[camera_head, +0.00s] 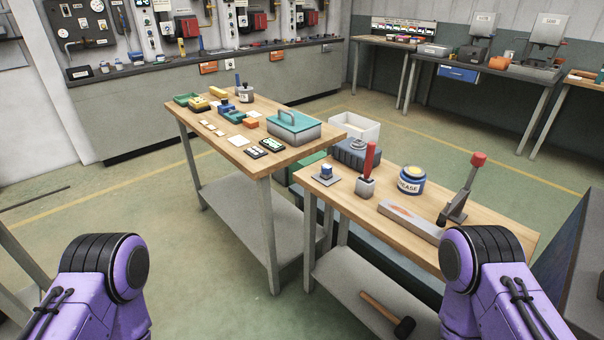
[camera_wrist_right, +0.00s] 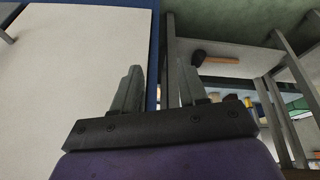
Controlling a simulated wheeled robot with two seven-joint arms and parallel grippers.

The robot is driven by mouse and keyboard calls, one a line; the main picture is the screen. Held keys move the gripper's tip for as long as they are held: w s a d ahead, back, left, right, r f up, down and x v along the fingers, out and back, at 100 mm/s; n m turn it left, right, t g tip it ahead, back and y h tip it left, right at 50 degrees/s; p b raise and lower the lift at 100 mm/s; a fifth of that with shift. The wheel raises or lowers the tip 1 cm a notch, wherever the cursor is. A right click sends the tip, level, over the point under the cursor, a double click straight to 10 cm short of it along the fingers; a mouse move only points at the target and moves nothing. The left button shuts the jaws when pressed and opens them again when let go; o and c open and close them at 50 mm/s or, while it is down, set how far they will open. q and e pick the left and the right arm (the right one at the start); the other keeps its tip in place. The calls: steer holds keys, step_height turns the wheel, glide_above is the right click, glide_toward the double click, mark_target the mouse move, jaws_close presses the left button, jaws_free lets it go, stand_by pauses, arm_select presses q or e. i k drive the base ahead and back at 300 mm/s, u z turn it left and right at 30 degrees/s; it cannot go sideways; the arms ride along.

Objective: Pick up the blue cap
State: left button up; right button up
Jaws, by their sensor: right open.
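A small blue cap-like piece (camera_head: 326,170) sits on a small grey plate (camera_head: 326,179) at the left end of the nearer wooden table (camera_head: 470,222). It is small in the head view, so its details are unclear. My right gripper (camera_wrist_right: 159,85) is open and empty in the right wrist view, with two grey fingers apart. The blue piece cannot be made out in that view. In the head view only purple and black links of my two arms show, at the bottom left and bottom right; neither gripper shows there.
A red-handled tool (camera_head: 369,165) in a grey block, a grease tin (camera_head: 411,181), a long grey block (camera_head: 411,219) and a red-knobbed lever (camera_head: 459,192) share the nearer table. A hammer (camera_head: 388,312) lies on its lower shelf. Another wooden table (camera_head: 278,163) stands left, holding a teal-lidded box (camera_head: 294,127).

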mark_target(326, 169)
steer(key=u, duration=1.45)
steer(key=i, duration=1.65)
steer(key=z, duration=3.55)
